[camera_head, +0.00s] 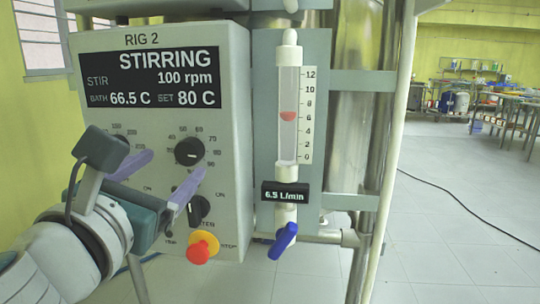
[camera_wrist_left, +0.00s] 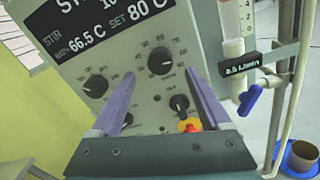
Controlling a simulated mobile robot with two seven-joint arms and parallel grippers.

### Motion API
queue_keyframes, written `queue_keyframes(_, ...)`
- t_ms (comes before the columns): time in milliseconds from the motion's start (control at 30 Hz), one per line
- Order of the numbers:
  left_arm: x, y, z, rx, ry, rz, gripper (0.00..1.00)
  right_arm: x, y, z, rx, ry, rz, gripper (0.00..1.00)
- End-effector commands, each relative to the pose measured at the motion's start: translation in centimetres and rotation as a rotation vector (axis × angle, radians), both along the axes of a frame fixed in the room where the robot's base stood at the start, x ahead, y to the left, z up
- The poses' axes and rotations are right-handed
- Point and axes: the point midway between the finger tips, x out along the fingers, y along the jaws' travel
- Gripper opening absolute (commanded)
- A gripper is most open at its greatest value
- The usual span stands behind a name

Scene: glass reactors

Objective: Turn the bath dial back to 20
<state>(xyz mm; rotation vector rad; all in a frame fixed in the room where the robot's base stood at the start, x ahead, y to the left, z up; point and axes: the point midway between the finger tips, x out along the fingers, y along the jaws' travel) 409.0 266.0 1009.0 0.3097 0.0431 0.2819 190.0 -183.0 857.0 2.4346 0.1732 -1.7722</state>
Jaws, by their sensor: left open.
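The bath dial (camera_head: 189,151) is a black round knob with a printed number scale on the grey panel. The display (camera_head: 150,80) above it reads BATH 66.5 C, SET 80 C, STIR 100 rpm. My left gripper (camera_head: 159,176) is open and empty, its two purple fingers just below and left of the dial in the head view. In the left wrist view the bath dial (camera_wrist_left: 160,60) shows between and beyond the fingertips (camera_wrist_left: 161,78), seemingly untouched. The dial's pointer is too small to read surely. My right gripper is not in view.
A second dial (camera_wrist_left: 95,86) sits left of the bath dial, partly behind my fingers. Below are a black selector knob (camera_head: 199,210) and a red stop button (camera_head: 200,248) on yellow. A flow meter (camera_head: 289,115) with a blue valve handle (camera_head: 283,241) stands right of the panel.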

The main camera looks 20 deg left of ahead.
Motion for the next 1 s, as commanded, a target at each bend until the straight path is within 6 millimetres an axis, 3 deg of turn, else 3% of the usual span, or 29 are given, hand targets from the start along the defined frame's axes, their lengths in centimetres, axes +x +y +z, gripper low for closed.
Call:
queue_keyframes(100,2.1,0.7,0.1,0.0,-0.003,0.001,0.8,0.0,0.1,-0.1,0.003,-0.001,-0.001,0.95)
queue_keyframes(300,4.3,1.3,0.0,-0.001,-0.001,0.001,0.8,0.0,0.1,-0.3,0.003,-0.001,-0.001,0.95)
queue_keyframes(667,4.8,1.4,0.0,-0.002,0.0,0.0,0.8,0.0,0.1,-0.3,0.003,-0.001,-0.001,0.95)
queue_keyframes(1000,4.8,1.4,0.0,-0.003,0.0,0.0,0.42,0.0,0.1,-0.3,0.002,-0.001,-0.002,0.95)
